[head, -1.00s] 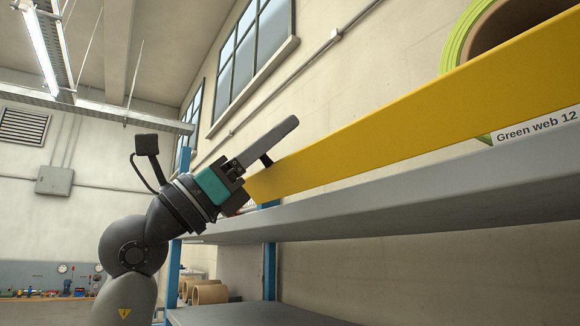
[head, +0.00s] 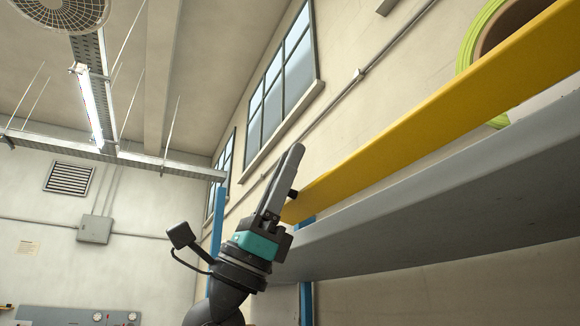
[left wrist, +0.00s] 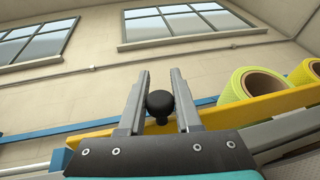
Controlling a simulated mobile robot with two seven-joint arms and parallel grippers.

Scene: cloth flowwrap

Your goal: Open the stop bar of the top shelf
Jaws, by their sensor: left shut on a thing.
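The yellow stop bar (head: 420,115) runs along the front of the top shelf (head: 430,210), slightly above its grey edge. A black knob (head: 293,194) sits at the bar's left end. My left gripper (head: 284,182) is at that end, its fingers pointing up. In the left wrist view the black knob (left wrist: 160,104) lies between the two fingers of my left gripper (left wrist: 160,85), and they are shut on it. The yellow bar (left wrist: 235,111) passes behind the fingers there. My right gripper is not in view.
A green-edged roll (head: 484,30) lies on the shelf behind the bar; two rolls show in the left wrist view (left wrist: 253,86). A blue upright (head: 306,300) stands below the shelf. The air left of the shelf is clear.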

